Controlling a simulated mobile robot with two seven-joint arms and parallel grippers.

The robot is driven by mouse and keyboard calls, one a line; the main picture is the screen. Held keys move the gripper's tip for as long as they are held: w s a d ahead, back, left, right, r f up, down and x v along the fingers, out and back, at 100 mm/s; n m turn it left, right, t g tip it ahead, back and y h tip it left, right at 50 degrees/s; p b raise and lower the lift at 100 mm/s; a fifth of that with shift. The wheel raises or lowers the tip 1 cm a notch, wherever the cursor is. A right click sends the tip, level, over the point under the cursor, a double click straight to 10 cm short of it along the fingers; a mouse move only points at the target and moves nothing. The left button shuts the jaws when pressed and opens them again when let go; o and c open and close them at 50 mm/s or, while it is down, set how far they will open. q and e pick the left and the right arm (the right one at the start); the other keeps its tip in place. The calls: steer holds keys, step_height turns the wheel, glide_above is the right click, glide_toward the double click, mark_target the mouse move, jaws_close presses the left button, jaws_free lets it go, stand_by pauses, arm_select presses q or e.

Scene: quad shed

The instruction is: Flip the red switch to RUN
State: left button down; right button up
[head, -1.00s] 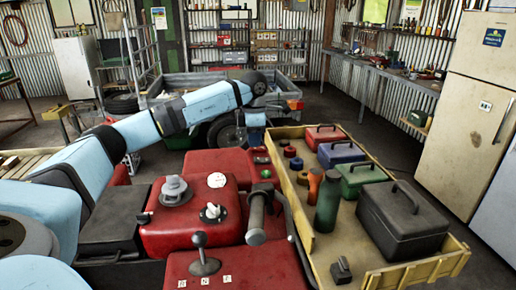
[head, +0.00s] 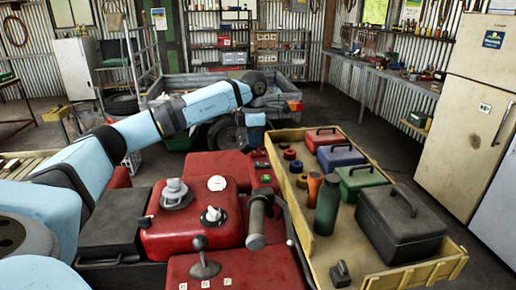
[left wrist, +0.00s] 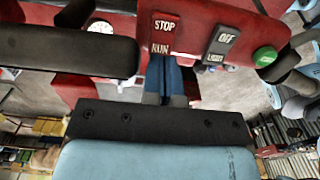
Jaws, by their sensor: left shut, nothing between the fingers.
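The red switch (left wrist: 162,35), marked STOP and RUN, sits on a red panel in the left wrist view. Which way it is tipped I cannot tell. A dark switch (left wrist: 222,40) marked OFF and LIGHT is to its right, then a green button (left wrist: 264,56). My left gripper (left wrist: 172,66) is shut and empty. Its fingers reach up to the panel's lower edge, just below the red switch; whether they touch it I cannot tell. In the head view the left gripper (head: 255,136) points down just beyond the handlebar panel. My right gripper is not in view.
The red quad bike (head: 190,232) fills the front, with a handlebar grip (head: 256,222) and a lever (head: 203,258) sticking up. A yellow cargo tray (head: 415,272) with toolboxes and bottles lies to its right. A trailer (head: 290,90) stands behind my left gripper.

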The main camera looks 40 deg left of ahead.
mark_target(254, 152)
arm_select(q)
steer(key=shift+r+p, duration=1.55)
steer(key=shift+r, duration=0.85)
steer(key=shift+f, duration=0.15)
